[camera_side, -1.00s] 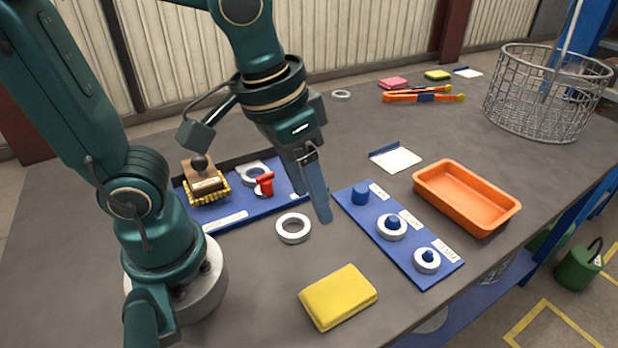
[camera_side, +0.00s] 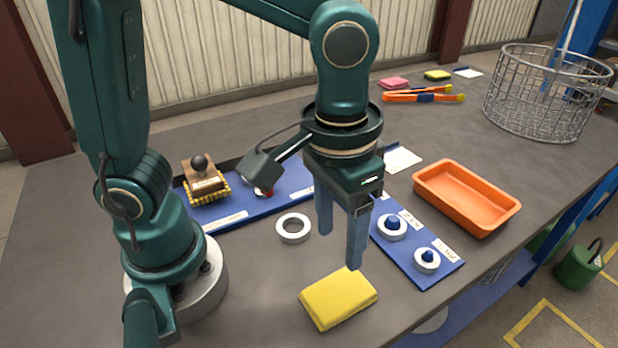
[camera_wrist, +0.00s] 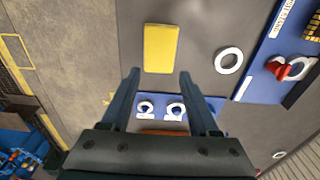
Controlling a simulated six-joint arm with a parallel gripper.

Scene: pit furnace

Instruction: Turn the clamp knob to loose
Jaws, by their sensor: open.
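The red clamp knob (camera_wrist: 280,70) sits on a blue board (camera_wrist: 262,88) beside a pale ring (camera_wrist: 298,66) in the wrist view. In the side view only a bit of the red knob (camera_side: 263,192) shows behind my wrist camera. My gripper (camera_side: 340,250) is open and empty, pointing down above the bench between a loose white ring and the yellow sponge. It is well to the right of the knob. Its two fingers (camera_wrist: 159,74) also show in the wrist view. The knob's exact setting cannot be told.
The yellow sponge (camera_side: 338,297) and loose white ring (camera_side: 293,228) lie near the gripper. A blue peg board (camera_side: 436,273) is at right, partly hidden. A brown block with a black ball handle (camera_side: 203,178) stands beside the knob. An orange tray (camera_side: 466,198) and wire basket (camera_side: 547,95) are farther right.

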